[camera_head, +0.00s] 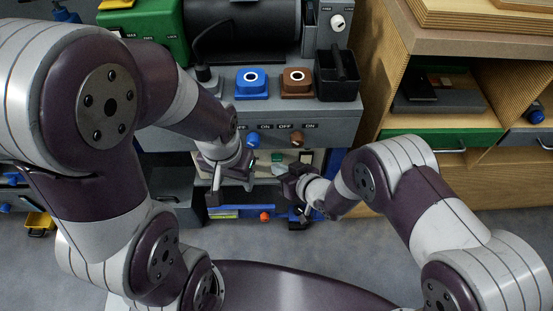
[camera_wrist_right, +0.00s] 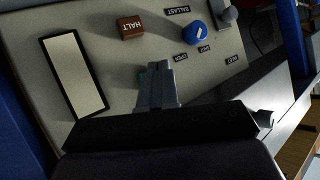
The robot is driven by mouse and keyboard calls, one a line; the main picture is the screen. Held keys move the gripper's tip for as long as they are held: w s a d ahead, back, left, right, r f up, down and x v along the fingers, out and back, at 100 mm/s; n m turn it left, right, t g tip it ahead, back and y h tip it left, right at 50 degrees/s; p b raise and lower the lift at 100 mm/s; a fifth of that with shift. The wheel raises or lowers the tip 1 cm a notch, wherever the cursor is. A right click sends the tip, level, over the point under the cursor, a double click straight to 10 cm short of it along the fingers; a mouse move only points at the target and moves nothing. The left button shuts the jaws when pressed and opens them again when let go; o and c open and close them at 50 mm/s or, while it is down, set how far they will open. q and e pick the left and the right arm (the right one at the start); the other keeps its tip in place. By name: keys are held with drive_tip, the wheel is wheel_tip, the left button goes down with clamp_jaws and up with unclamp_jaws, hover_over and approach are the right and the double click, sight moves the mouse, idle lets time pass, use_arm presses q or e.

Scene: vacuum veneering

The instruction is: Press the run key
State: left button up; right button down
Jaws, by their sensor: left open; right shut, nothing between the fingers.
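A control panel (camera_wrist_right: 105,70) fills the right wrist view. A green key (camera_wrist_right: 142,76) is mostly hidden behind my right gripper (camera_wrist_right: 158,68); its label cannot be seen. The brown HALT key (camera_wrist_right: 130,27) is in plain sight beyond the fingertips. In the head view a green key (camera_head: 277,157) shows on the panel under the grey cabinet. My right gripper (camera_head: 291,181) is shut and empty, pointing at the panel close to the green key. Whether it touches the key I cannot tell. My left gripper (camera_head: 228,178) is open and empty, left of the panel.
A blue knob (camera_wrist_right: 195,33) stands beside the HALT key, with a grey display (camera_wrist_right: 73,75) across the panel. Blue (camera_head: 251,83) and brown (camera_head: 297,83) switches sit on the cabinet above. Wooden shelves (camera_head: 400,105) stand at the right.

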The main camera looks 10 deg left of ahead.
drive_tip(key=shift+w+a, duration=0.15)
drive_tip(key=shift+w, duration=0.3)
idle(0.3)
drive_tip(key=shift+s, duration=0.1)
drive_tip(key=shift+s+d+p, duration=0.3)
drive_tip(key=shift+s+p, duration=0.1)
drive_tip(key=shift+s, duration=0.45)
drive_tip(key=s+d+p, duration=0.1)
drive_tip(key=s+p, duration=0.1)
drive_tip(key=s, duration=0.3)
drive_tip(key=shift+s+d, duration=0.3)
drive_tip(key=shift+s, duration=0.1)
